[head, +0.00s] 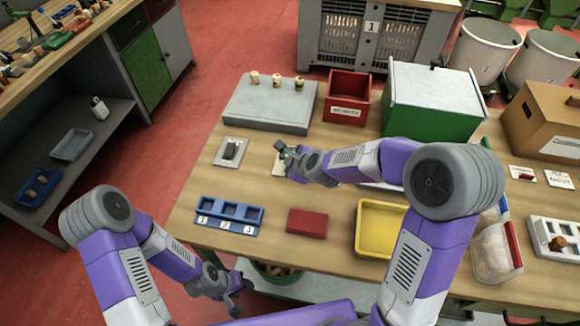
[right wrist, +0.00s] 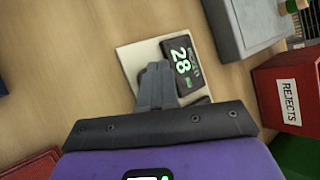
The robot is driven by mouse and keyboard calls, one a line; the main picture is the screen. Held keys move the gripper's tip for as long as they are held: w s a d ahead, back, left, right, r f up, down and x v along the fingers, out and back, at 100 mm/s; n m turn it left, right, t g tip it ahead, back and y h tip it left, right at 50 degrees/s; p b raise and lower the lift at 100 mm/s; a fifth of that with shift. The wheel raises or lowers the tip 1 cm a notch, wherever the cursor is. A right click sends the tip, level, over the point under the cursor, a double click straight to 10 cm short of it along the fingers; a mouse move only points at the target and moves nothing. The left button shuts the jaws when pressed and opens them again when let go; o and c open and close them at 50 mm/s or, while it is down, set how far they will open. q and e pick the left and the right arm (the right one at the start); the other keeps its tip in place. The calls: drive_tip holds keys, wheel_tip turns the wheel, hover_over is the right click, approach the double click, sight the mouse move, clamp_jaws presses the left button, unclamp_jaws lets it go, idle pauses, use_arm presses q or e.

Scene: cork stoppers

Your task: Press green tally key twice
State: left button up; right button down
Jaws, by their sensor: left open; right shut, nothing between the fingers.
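Whether the fingertips touch the counter cannot be told. My left gripper (head: 236,287) is open and empty, low by the table's front edge.
A grey slab (head: 262,107) with several corks stands behind the counter, beside a red REJECTS bin (head: 347,98) and a green box (head: 428,115). A switch plate (head: 230,152) lies left. A blue numbered tray (head: 228,214), red block (head: 307,222) and yellow tray (head: 366,242) are in front.

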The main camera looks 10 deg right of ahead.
drive_tip(key=shift+f+b, duration=0.4)
drive_tip(key=shift+f, duration=0.05)
idle(0.3)
drive_tip(key=shift+r, duration=0.15)
drive_tip(key=shift+r+p, duration=0.75)
wheel_tip(320, 180, up, 5)
drive_tip(key=p, duration=0.4)
drive_tip(key=shift+p, duration=0.35)
drive_tip(key=shift+f, duration=0.1)
idle(0.5)
